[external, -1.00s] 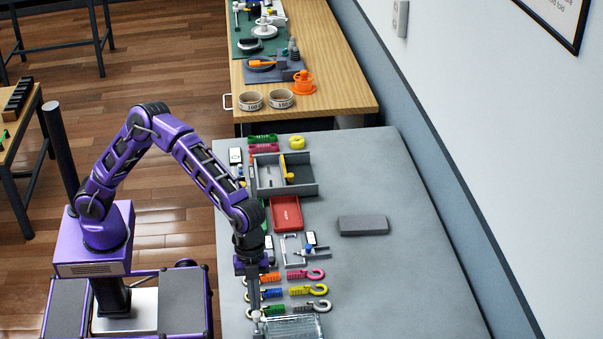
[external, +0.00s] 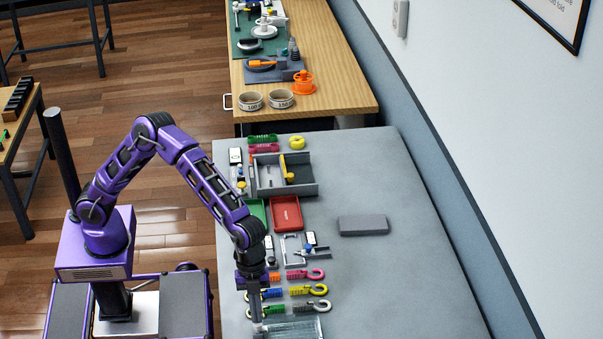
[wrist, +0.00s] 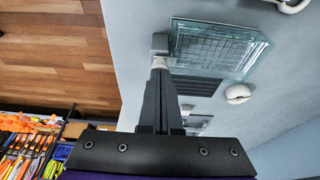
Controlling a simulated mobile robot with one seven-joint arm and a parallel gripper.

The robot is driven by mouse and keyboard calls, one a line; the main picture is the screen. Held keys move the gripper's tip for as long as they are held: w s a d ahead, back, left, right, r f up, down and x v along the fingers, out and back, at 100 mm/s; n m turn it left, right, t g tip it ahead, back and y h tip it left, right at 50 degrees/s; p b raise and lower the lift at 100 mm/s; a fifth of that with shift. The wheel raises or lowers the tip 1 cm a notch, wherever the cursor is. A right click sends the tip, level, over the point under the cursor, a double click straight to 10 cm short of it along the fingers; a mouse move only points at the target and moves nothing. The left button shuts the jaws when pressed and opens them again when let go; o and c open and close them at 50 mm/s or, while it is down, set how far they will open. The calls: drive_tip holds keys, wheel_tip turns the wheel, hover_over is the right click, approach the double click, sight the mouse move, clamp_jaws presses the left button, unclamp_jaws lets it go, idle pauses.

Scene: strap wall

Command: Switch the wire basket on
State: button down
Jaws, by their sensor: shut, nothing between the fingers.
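The wire basket (wrist: 218,47) looks like a clear, glassy box with a grid inside, lying on the grey bench top. It also shows at the bottom edge of the external view (external: 296,329), partly cut off. A small grey block (wrist: 160,42) sits at its near left side in the wrist view. My gripper (wrist: 159,68) is shut and empty, with its fingertips close to this block and a pale rounded piece at the tips. I cannot tell whether they touch. In the external view my gripper (external: 257,320) points down beside the basket's left end.
Several coloured hooks (external: 312,290) lie just behind the basket. A red tray (external: 287,213), a grey open box (external: 300,187) and a grey slab (external: 363,225) are farther back. A wooden table (external: 345,100) stands beyond.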

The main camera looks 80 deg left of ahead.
drive_tip(key=shift+a+f, duration=0.1)
drive_tip(key=shift+f, duration=0.1)
drive_tip(key=d+p+v, duration=0.1)
drive_tip(key=p+v, duration=0.3)
drive_tip(key=v, duration=1)
drive_tip(key=shift+d+r, duration=0.2)
drive_tip(key=shift+r, duration=0.15)
